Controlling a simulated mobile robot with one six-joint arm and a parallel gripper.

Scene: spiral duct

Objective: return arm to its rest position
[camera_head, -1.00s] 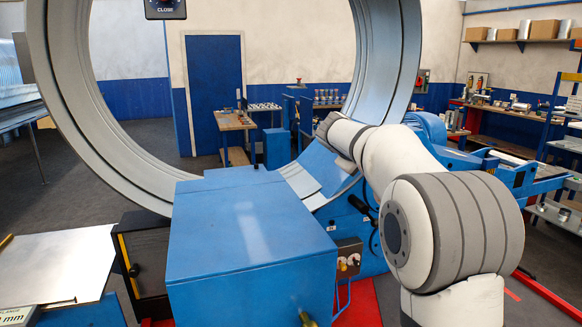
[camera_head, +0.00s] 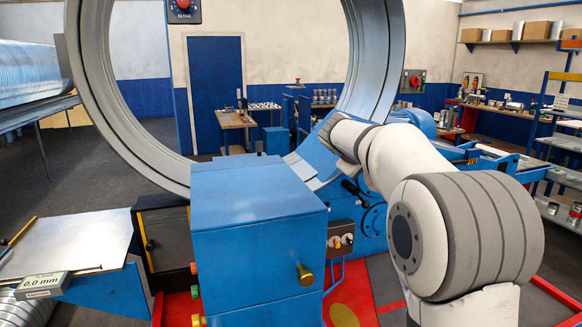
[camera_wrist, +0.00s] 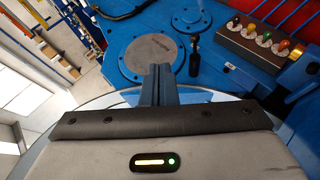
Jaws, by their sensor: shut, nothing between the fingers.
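My arm (camera_head: 405,165), white with grey bands, reaches from the lower right toward the blue machine in the head view. Its far end stops in front of the lower right of the big grey ring (camera_head: 385,70). My gripper's fingers are hidden in the head view. In the wrist view my gripper (camera_wrist: 158,72) shows two blue-grey fingers pressed together, with nothing between them. They point toward a blue machine face with a round grey plate (camera_wrist: 150,55). I cannot tell the exact gap to it.
A blue box housing (camera_head: 255,225) stands in front of the ring, close to my arm's left. A sheet-metal table (camera_head: 75,245) is at left. A control block with coloured knobs (camera_wrist: 262,42) shows in the wrist view. Grey floor is open at far left.

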